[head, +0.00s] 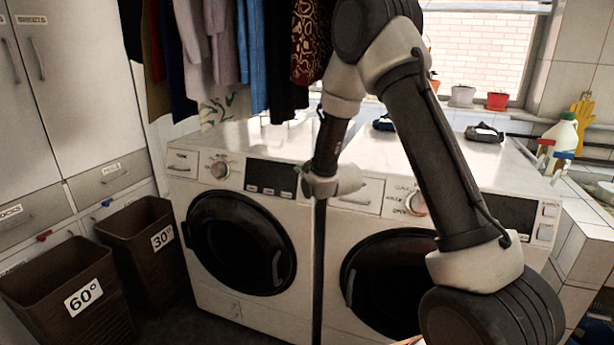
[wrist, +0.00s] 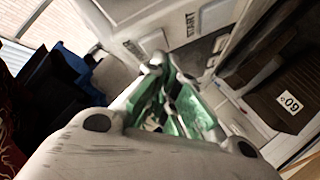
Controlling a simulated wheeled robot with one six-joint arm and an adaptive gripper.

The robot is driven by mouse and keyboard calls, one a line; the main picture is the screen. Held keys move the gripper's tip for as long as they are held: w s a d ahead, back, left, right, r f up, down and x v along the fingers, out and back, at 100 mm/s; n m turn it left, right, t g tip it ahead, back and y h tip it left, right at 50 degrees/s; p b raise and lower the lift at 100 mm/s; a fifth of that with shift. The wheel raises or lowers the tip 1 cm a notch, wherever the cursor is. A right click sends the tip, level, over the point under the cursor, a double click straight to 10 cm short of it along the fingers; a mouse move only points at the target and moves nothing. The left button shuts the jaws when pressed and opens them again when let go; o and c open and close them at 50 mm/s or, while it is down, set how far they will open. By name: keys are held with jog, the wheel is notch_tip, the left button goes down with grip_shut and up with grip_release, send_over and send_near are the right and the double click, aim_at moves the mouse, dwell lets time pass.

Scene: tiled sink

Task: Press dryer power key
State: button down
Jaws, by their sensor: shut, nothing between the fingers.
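Two white front-loading machines stand side by side: a left machine (head: 240,215) and a right machine (head: 395,225). I cannot tell from the labels which is the dryer. The left machine has a dark display with several small pale keys (head: 268,190) below it. The right machine has a dial, a display and keys (head: 547,222) at its right end. In the wrist view my gripper (wrist: 162,68) is shut and empty, with green inner faces. Its tips are close to a white panel lettered START (wrist: 190,25); contact is unclear. In the head view my arm hides the fingers.
Clothes (head: 235,50) hang above the left machine. Brown baskets marked 60° (head: 65,290) and 30° (head: 140,245) stand at the left. Dark objects (head: 484,133) lie on the right machine's top. Bottles (head: 562,138) stand at the far right.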

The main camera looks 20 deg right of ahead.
jog(key=shift+s+a+r, duration=0.1)
jog(key=shift+s+a, duration=0.05)
jog(key=shift+s, duration=0.1)
jog(key=s+a+r, duration=0.2)
jog(key=s+a, duration=0.1)
jog(key=s, duration=0.1)
jog(key=shift+s+a, duration=0.2)
jog(key=shift+s, duration=0.1)
dwell(0.4)
